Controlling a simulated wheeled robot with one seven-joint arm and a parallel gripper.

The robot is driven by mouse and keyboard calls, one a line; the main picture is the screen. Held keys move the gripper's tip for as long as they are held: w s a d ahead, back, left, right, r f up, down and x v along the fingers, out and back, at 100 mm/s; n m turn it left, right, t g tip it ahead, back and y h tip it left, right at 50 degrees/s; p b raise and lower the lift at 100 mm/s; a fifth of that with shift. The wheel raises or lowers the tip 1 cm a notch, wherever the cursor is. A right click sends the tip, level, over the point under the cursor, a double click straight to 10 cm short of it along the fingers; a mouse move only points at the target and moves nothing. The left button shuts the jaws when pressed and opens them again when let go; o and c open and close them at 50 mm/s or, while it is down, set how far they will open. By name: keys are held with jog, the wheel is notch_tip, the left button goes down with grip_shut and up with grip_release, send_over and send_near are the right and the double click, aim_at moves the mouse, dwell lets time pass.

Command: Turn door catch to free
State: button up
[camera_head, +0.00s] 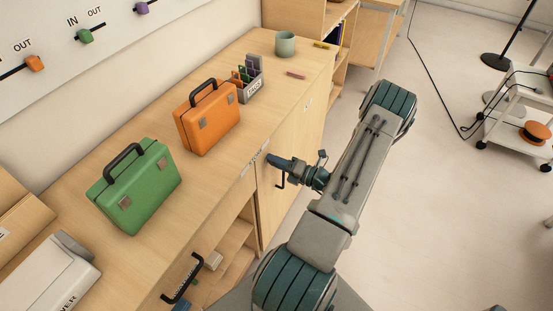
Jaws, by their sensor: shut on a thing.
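My gripper (272,160) reaches from the right to the front edge of the wooden counter. Its tips are shut on the door catch, which they mostly hide, so I cannot tell how far the catch is turned. A small pale label (253,161) is on the front edge just left of the tips. The wooden cabinet door (270,205) is below, flush with the front as far as I can see. A black door handle (280,181) shows just under my gripper.
A green case (150,190) and an orange case (215,125) stand on the counter. A grey cup (285,43) stands at the far end. Left of the door are open shelves and a black pull handle (181,279). The floor to the right is clear up to a white trolley (515,115).

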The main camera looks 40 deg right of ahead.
jog(key=shift+f+m+p, duration=0.1)
jog(key=shift+m+p, duration=0.55)
jog(key=shift+m, duration=1.55)
jog(key=o, duration=1)
jog(key=b+v, duration=0.2)
jog(key=v, duration=1.2)
